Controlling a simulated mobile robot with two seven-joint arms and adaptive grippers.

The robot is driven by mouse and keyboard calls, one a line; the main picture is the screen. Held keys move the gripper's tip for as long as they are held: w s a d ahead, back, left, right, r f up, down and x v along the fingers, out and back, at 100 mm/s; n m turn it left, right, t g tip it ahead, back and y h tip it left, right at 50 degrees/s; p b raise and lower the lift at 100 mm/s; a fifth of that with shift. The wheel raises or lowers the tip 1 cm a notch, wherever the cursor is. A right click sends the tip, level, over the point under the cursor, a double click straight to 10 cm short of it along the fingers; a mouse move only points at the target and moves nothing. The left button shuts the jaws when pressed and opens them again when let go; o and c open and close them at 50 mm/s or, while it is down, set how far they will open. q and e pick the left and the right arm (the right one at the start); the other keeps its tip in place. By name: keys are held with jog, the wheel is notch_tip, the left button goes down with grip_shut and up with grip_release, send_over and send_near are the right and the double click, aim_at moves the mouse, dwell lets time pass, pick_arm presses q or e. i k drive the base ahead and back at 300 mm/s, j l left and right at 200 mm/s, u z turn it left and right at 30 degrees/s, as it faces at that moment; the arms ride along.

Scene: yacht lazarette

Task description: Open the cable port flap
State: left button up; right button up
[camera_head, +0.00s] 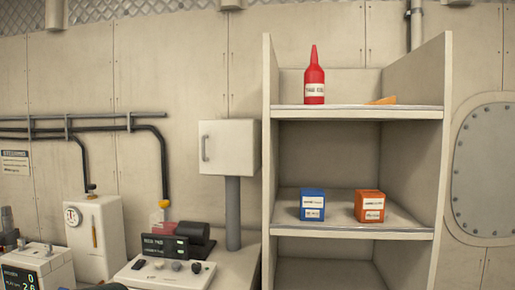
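No part in view is clearly marked as the cable port flap. A white box (229,147) with a grey bar handle (205,148) on its left side is mounted above a grey post, left of the shelf unit. Its front looks shut. A rounded grey panel (486,168) with bolts around its rim lies flat on the wall at the far right. I cannot tell if either one is the flap. Neither of my grippers shows in the head view.
An open shelf unit (357,112) holds a red bottle (314,80), a blue box (312,204) and an orange box (369,206). A control console (165,272) and a white tank (94,238) stand at lower left. Black pipes (80,129) run along the wall.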

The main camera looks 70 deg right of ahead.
aim_at(226, 147)
jog(key=z, duration=1.55)
